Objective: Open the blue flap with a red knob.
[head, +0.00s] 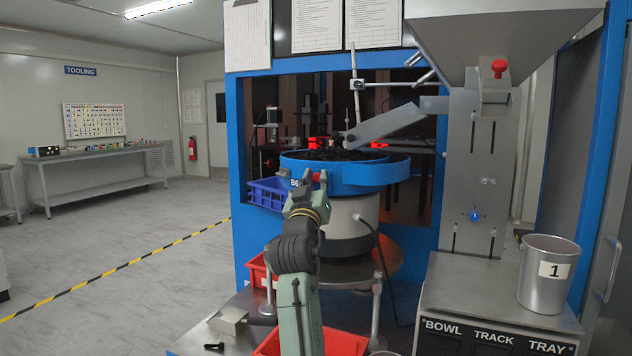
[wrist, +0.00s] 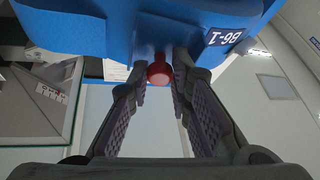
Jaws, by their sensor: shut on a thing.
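The blue flap with its red knob (head: 316,177) is at the front of the round blue bowl (head: 345,180) in the head view. In the wrist view the red knob (wrist: 158,73) sits under the blue surface (wrist: 110,38), beside a "B6-1" label (wrist: 225,37). My gripper (wrist: 157,75) has its two fingers on either side of the knob, shut on it. It also shows in the head view (head: 308,180), reaching up to the bowl's front and hiding part of the label.
A blue crate (head: 268,194) is left of the bowl, inside the blue machine frame (head: 237,150). A grey hopper column (head: 470,170) with another red knob (head: 500,67) stands to the right. A metal bucket (head: 545,285) marked 1 and red bins (head: 345,343) are lower down.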

